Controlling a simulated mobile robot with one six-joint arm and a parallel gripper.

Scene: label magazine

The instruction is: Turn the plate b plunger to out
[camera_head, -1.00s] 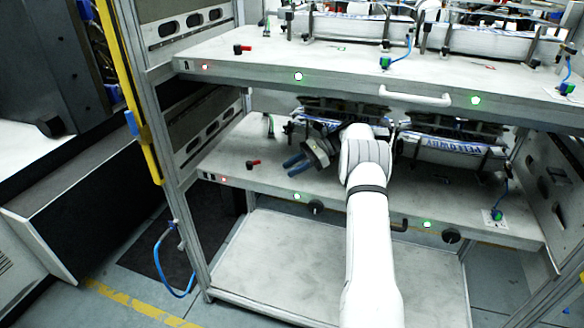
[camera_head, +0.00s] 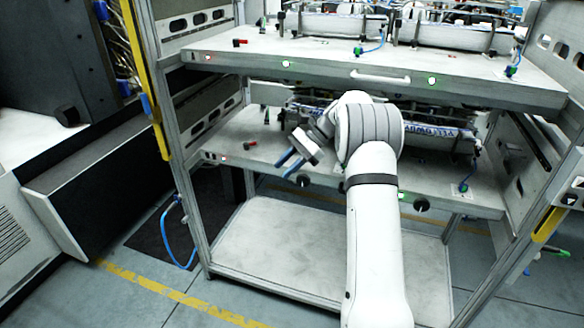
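The lower shelf plate (camera_head: 225,140) carries a small red-and-black handle (camera_head: 250,146) at its left front. Black round knobs sit on its front edge, one left (camera_head: 303,181) and one right (camera_head: 421,205). No readable label shows which part is the plate b plunger. My gripper (camera_head: 282,170) has two blue fingers, apart with a gap between them and nothing seen in it. It hangs over the lower shelf's front edge, right of the red-and-black handle and just left of the left knob. Whether it touches anything cannot be told. My arm hides the shelf's middle.
The upper shelf (camera_head: 270,50) lies above my gripper, with a white handle (camera_head: 380,77) on its front edge. A yellow-marked post (camera_head: 146,85) stands left. Label stacks (camera_head: 440,133) fill the lower shelf's back. The bottom deck (camera_head: 265,250) is bare.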

